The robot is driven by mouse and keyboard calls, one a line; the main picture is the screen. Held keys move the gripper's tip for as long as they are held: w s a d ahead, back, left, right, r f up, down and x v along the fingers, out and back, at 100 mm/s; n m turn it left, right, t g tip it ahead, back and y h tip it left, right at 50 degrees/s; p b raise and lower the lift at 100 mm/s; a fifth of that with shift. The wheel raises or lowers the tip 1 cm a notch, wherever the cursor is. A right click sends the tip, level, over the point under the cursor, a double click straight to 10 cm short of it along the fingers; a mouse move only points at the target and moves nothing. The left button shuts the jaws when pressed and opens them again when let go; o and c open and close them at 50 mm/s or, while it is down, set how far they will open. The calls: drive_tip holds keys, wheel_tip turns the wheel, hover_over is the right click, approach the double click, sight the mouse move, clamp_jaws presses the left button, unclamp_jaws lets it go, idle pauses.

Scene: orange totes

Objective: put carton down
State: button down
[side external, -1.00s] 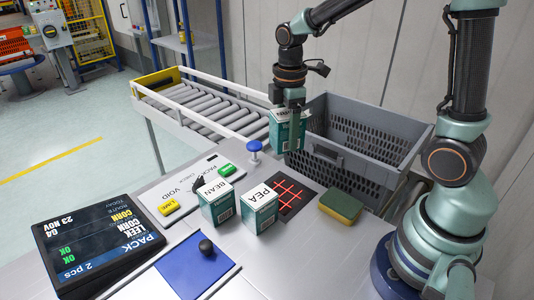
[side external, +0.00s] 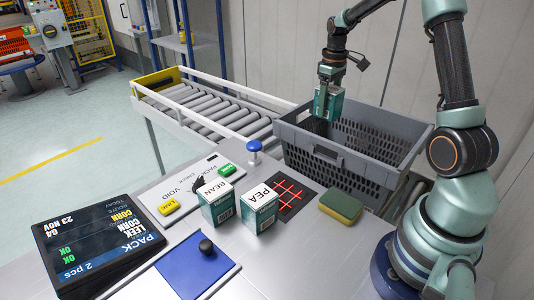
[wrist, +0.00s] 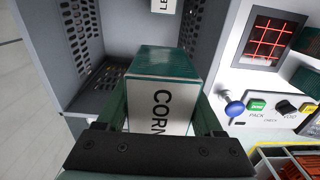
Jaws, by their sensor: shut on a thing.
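My gripper (side external: 326,93) is shut on a green and white carton (side external: 336,104) and holds it over the grey tote (side external: 325,152). In the wrist view the carton (wrist: 166,68) sits between both fingers of my gripper (wrist: 163,112), and its white face reads CORN. The carton is above the tote's near left part, at about rim height or higher. Another carton (wrist: 164,5), marked with letters starting LE, shows inside the tote at the top edge of the wrist view. The tote floor under the held carton is mostly hidden.
A BEAN carton (side external: 216,203) and a PEA carton (side external: 259,209) stand on the table beside a red-lit grid (side external: 289,198). A sponge (side external: 341,206) lies to their right. A blue button (side external: 254,149) stands near the tote. A roller conveyor (side external: 215,107) runs behind.

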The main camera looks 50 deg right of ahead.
wheel_tip(320, 180, down, 23)
drive_tip(key=shift+f, duration=0.1)
idle(0.6)
unclamp_jaws()
wheel_tip(320, 180, up, 12)
drive_tip(key=shift+r, duration=0.1)
idle(0.6)
